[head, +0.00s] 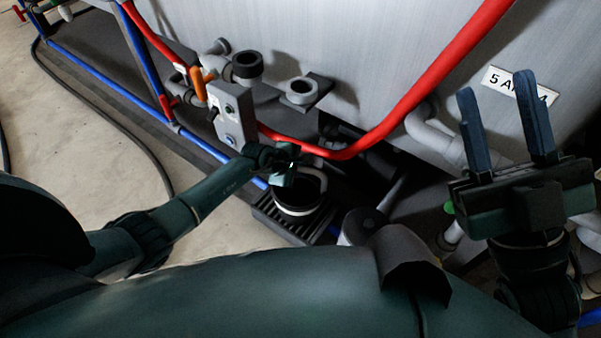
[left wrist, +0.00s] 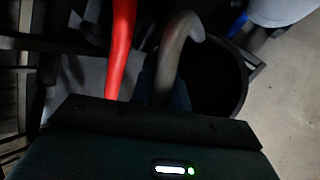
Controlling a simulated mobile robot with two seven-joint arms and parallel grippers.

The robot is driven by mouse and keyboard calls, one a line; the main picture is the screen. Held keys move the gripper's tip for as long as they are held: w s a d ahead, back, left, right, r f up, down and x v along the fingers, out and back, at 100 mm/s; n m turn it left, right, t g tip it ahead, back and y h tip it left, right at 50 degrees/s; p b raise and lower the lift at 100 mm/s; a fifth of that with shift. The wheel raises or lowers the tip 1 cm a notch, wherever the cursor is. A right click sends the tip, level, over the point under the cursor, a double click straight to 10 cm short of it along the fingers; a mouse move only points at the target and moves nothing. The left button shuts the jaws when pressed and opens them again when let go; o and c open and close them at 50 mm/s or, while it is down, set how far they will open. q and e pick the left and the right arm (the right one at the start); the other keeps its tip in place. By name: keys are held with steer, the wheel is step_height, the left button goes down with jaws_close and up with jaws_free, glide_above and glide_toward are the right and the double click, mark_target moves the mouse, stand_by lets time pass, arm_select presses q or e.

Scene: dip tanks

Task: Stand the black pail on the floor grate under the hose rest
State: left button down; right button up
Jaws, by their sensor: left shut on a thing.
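The black pail (head: 296,212) has a pale band and stands upright, as far as I can tell, at the slatted floor grate (head: 268,222). Its base is partly hidden, so I cannot tell if it rests fully on the slats. My left gripper (head: 284,177) is over the pail and shut on its grey arched handle. In the left wrist view the handle (left wrist: 174,52) rises from the gripper, with the dark pail (left wrist: 240,85) behind it. My right gripper (head: 505,90) is open and empty, fingers up, at the right. I cannot identify the hose rest for certain.
A red hose (head: 420,95) sags along the grey tank wall (head: 370,35) behind the pail. Grey round fittings (head: 300,90) and a grey box (head: 232,112) stand near it. A blue pipe (head: 110,80) runs along the left. Bare floor (head: 75,130) lies at left.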

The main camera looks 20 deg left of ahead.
steer(key=shift+r, duration=0.1)
arm_select(q)
steer(key=shift+f, duration=0.1)
steer(key=c, duration=1.3)
jaws_free()
steer(key=shift+f, duration=0.1)
steer(key=shift+c, duration=0.2)
